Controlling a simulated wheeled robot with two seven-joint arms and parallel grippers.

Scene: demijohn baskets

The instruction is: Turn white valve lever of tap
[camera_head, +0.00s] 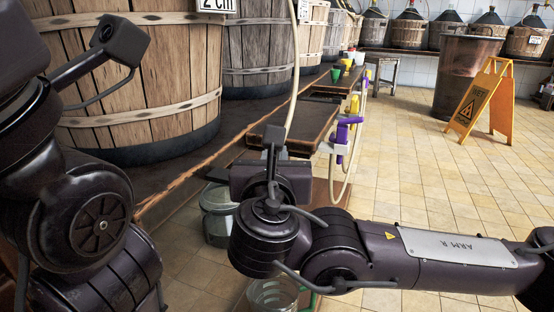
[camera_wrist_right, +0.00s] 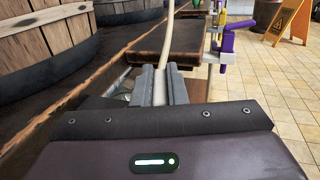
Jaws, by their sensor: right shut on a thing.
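My right gripper (camera_head: 273,145) reaches up beside the bench edge.
Wooden vats (camera_head: 135,75) line the left. Another tap with a purple lever (camera_head: 344,130) sits farther along the bench (camera_head: 297,128). Glass jars (camera_head: 216,215) stand below. A yellow wet-floor sign (camera_head: 482,97) and dark bin (camera_head: 466,75) stand farther back.

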